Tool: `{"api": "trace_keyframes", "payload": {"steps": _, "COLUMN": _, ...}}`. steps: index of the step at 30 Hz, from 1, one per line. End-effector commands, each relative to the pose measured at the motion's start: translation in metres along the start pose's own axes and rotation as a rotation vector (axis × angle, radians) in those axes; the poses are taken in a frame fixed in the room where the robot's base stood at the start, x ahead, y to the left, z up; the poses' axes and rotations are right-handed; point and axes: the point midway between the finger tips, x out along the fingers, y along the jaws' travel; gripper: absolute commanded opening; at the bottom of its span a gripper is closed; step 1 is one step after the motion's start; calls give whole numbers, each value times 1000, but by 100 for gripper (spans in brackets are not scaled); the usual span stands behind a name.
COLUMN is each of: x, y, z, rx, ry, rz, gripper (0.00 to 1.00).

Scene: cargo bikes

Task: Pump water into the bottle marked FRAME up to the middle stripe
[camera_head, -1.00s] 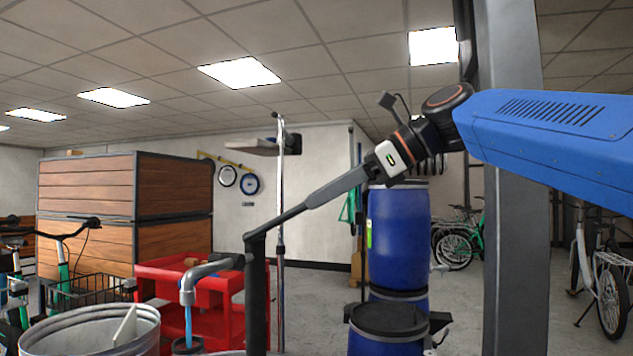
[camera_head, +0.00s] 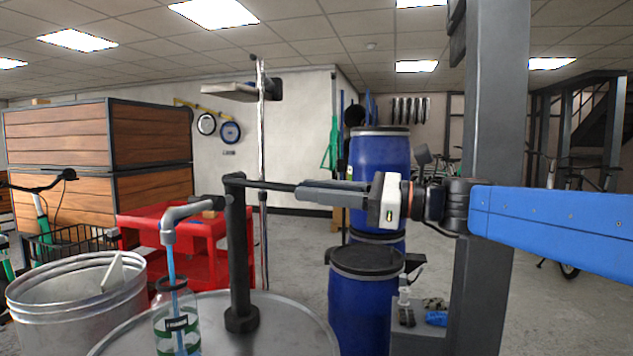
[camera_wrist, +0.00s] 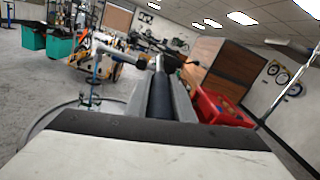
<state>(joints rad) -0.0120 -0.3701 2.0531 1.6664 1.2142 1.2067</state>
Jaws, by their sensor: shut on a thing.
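The hand pump's black post (camera_head: 237,265) stands on a round metal drum top (camera_head: 285,325). Its dark lever (camera_head: 268,185) runs nearly level to my gripper (camera_head: 312,191), which is shut on it. In the wrist view the lever (camera_wrist: 161,95) lies between the two fingers. A grey bent spout (camera_head: 180,218) points down on the pump's left, with a blue stream below it. The stream enters the neck of a clear bottle (camera_head: 190,312), which stands upright with a dark label and green stripes. The label's wording and the water level are too small to tell.
A galvanized bin (camera_head: 75,300) stands left of the drum. A red cart (camera_head: 190,240) and wooden crates (camera_head: 150,140) are behind. Blue barrels (camera_head: 360,310) stand on the right, near a grey column (camera_head: 495,130). Open floor shows at the right.

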Motion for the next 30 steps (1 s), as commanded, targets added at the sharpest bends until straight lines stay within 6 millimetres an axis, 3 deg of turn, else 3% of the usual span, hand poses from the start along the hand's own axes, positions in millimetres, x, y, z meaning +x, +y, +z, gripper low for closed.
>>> {"api": "trace_keyframes", "payload": {"steps": 14, "x": 0, "y": 1, "z": -6, "rx": 5, "ry": -11, "rz": -2, "gripper": 0}}
{"api": "trace_keyframes", "payload": {"steps": 15, "x": 0, "y": 1, "z": -6, "rx": 5, "ry": -10, "rz": -2, "gripper": 26}}
{"api": "trace_keyframes", "payload": {"steps": 17, "x": 0, "y": 1, "z": -5, "rx": 5, "ry": -11, "rz": -2, "gripper": 40}}
{"api": "trace_keyframes", "payload": {"steps": 30, "x": -5, "y": 0, "z": -3, "rx": 1, "ry": -13, "rz": -4, "gripper": 40}}
